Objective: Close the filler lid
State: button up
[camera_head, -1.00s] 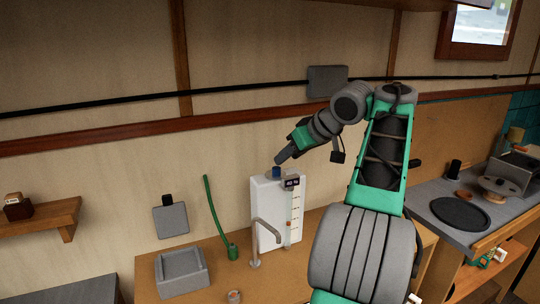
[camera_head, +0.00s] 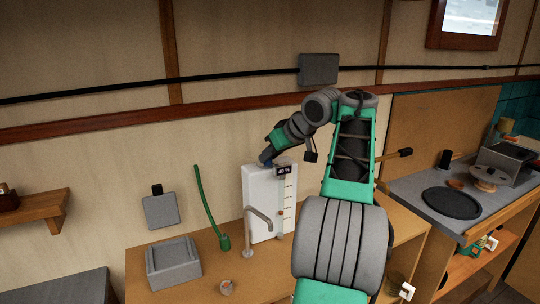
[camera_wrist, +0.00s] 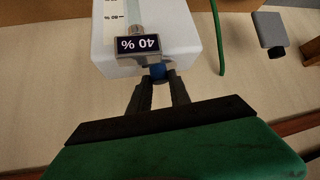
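The white tank (camera_head: 262,205) stands upright on the wooden counter against the wall, with a small dark display and a level scale on its front. The blue filler lid (camera_wrist: 157,71) is at the tank's top, partly hidden behind the display and my fingers. My gripper (camera_wrist: 159,80) has its two fingertips on either side of the lid. Whether they press on it is unclear. In the head view my gripper (camera_head: 266,160) is at the tank's top and covers most of the lid.
A curved metal tap (camera_head: 258,215) stands in front of the tank. A green hose (camera_head: 207,205) rises left of it, beside a grey basin (camera_head: 174,264). A grey box (camera_head: 319,69) is on the wall above. The stove counter (camera_head: 415,190) is to the right.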

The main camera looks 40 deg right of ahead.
grip_shut()
jog(key=shift+s+f+b, duration=0.1)
jog(key=shift+f+b, duration=0.25)
jog(key=shift+b, duration=0.35)
jog(key=shift+r+p, duration=0.25)
jog(key=shift+p, duration=0.05)
jog(key=o, duration=0.5)
grip_release()
jog(key=shift+o, duration=0.2)
